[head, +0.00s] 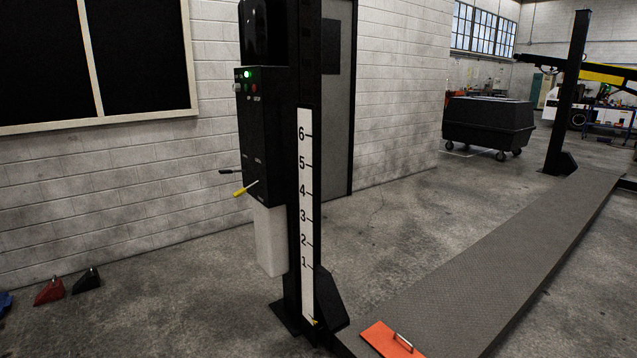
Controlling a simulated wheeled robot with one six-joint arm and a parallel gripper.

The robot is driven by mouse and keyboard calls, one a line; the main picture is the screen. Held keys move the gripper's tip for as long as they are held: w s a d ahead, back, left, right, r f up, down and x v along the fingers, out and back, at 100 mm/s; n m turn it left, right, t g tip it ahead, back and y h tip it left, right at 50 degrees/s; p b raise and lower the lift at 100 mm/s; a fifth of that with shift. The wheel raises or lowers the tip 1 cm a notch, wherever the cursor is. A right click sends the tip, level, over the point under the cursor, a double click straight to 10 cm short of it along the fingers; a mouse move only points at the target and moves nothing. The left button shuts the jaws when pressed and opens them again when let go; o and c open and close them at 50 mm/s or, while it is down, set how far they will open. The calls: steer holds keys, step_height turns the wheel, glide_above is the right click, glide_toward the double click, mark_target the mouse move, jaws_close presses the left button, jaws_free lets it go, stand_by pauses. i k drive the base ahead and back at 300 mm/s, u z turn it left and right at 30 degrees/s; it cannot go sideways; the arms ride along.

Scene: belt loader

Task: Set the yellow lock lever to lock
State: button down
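The yellow lock lever (244,189) sticks out from the lower front of a black control box (266,135) on a dark lift post. It points down and to the left, with its yellow grip at the outer end. A second lever (231,171), with a black grip, sticks out to the left just above it. The labels beside the levers are too small to read. A green light (247,74) glows near the top of the box, with a red button (254,87) below it. My gripper is not in view.
A white scale strip (305,200) runs down the post. An orange plate (391,340) with a handle lies on the grey ramp (500,260) at right. Red (49,291) and black (87,280) wedges sit by the wall.

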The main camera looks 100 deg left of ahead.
mark_target(241, 191)
steer(key=u, duration=0.05)
steer(key=k, duration=0.65)
steer(key=u, duration=3.5)
steer(key=i, duration=0.5)
steer(key=u, duration=0.1)
steer(key=k, duration=0.65)
steer(key=u, duration=0.45)
steer(key=i, duration=1.7)
steer(key=z, duration=0.65)
